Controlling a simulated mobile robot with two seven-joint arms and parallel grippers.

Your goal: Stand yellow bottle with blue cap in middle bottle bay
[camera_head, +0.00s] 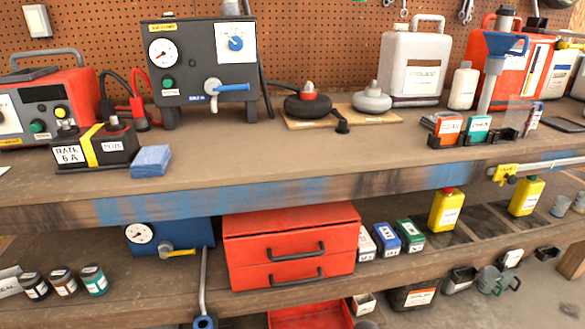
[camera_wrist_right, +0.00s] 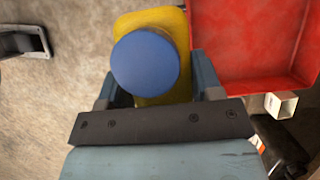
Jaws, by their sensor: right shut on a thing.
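In the right wrist view, my right gripper (camera_wrist_right: 157,88) is shut on a yellow bottle (camera_wrist_right: 176,32), one finger on each side. Its round blue cap (camera_wrist_right: 145,65) faces the camera and hides much of the body. The held bottle does not show in the head view. There, two yellow bottles with red caps stand on the lower shelf, a left one (camera_head: 445,212) and a right one (camera_head: 526,198). Between them lies a dark patch of shelf (camera_head: 487,216) that looks like the empty middle bay; its borders are hard to make out. My left gripper is in neither view.
The bench top (camera_head: 300,160) overhangs the lower shelf. Left of the bottles on that shelf are small boxes (camera_head: 410,235) and a red drawer chest (camera_head: 291,245). In the right wrist view, a red tray (camera_wrist_right: 250,40) lies close beside the bottle, with a small white box (camera_wrist_right: 281,103) nearby.

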